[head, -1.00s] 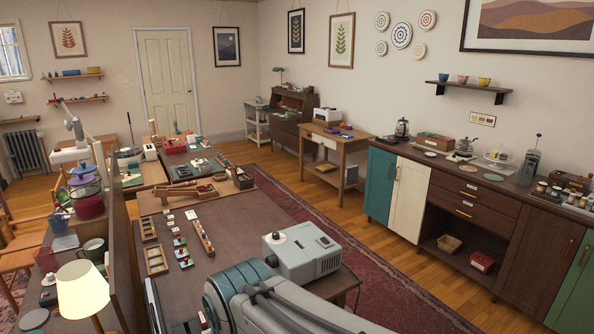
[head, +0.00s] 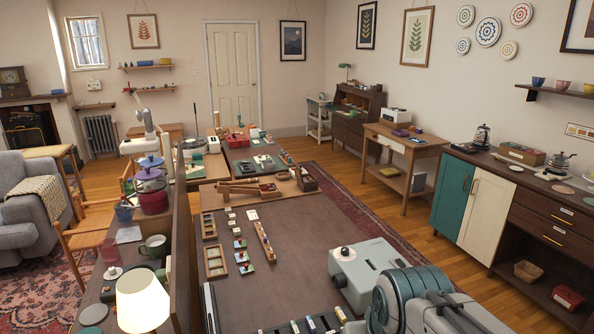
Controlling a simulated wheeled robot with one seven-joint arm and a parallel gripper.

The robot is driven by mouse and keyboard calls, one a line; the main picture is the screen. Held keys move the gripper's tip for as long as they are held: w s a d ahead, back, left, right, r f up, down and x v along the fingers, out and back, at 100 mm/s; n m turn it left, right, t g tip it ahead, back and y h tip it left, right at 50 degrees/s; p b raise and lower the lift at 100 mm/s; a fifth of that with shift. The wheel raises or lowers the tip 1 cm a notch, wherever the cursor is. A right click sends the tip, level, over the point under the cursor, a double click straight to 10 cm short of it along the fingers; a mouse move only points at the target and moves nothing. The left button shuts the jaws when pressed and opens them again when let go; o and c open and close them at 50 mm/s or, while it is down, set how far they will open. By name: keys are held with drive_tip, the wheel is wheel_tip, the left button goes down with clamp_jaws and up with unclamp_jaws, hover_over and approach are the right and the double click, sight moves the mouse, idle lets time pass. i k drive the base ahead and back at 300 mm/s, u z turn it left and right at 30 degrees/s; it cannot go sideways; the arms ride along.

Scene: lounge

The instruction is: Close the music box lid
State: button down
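I cannot pick out a music box or its lid for certain; the box-like things in view are small. A brown wooden box (head: 522,154) sits on the sideboard at the right, beside a kettle. A red box-like thing (head: 238,140) sits on the far work table. Whether either has a raised lid is too small to tell. Part of my arm shows at the bottom right, over the near table's edge. My gripper is outside the picture.
The near dark table (head: 310,245) carries small trays, a wooden block set and a pale grey machine (head: 362,272) close to my arm. A lamp (head: 143,300) stands at the lower left. Wooden floor (head: 420,225) and rug lie free between table and sideboard (head: 495,190).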

sight(297, 170)
drive_tip(key=i, duration=1.35)
